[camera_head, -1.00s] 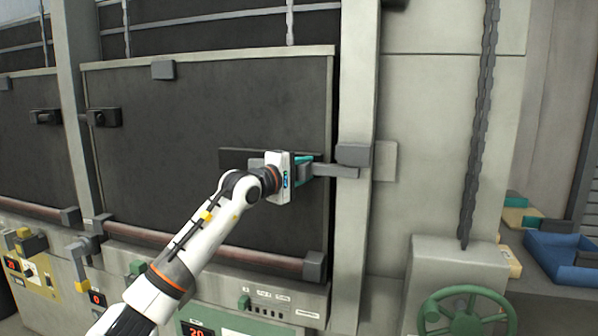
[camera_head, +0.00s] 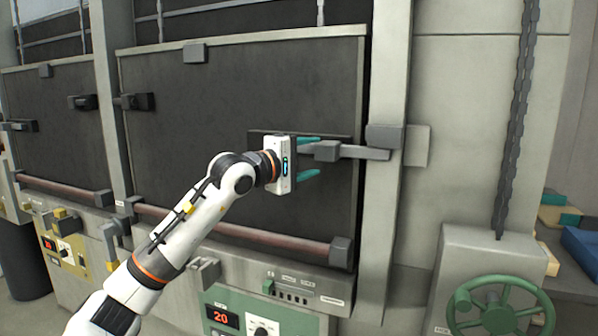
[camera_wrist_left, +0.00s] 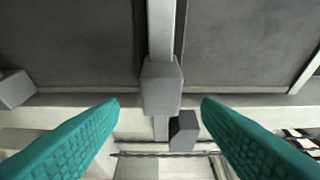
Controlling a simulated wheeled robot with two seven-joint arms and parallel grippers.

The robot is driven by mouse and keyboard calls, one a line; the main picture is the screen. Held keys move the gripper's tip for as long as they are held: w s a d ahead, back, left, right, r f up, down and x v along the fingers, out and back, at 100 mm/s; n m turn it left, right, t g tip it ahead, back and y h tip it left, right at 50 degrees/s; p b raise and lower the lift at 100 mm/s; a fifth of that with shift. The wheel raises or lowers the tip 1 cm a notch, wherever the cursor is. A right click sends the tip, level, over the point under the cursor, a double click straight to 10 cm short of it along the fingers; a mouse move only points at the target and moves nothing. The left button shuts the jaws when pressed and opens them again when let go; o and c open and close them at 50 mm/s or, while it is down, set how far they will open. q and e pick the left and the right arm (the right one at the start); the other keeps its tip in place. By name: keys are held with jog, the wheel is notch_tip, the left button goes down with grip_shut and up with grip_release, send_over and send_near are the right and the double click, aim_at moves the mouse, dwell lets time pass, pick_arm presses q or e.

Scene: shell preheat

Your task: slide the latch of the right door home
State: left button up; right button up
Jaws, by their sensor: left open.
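The right door (camera_head: 230,90) is a dark panel, shut against a pale post (camera_head: 388,80). Its latch is a grey sliding bar (camera_head: 362,152) with a block-shaped knob (camera_head: 326,151). The bar's right end reaches the post, just below the grey keeper block (camera_head: 385,137). My left gripper (camera_head: 309,159) is open, its teal fingers apart at the left of the knob and not gripping it. In the left wrist view the knob (camera_wrist_left: 162,86) sits ahead, between the open fingertips (camera_wrist_left: 160,103), with the keeper (camera_wrist_left: 184,132) beside the bar's end. My right gripper is out of view.
A red-brown rail (camera_head: 270,240) runs below the door, above a green control panel (camera_head: 250,315). A hanging chain (camera_head: 515,130) and green handwheel (camera_head: 500,308) are at the right. Another dark door (camera_head: 50,125) stands at the left.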

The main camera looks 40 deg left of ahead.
pick_arm(q)
jog(key=shift+s+a+b, duration=0.15)
jog(key=shift+s+b, duration=0.35)
jog(key=shift+s, duration=1.2)
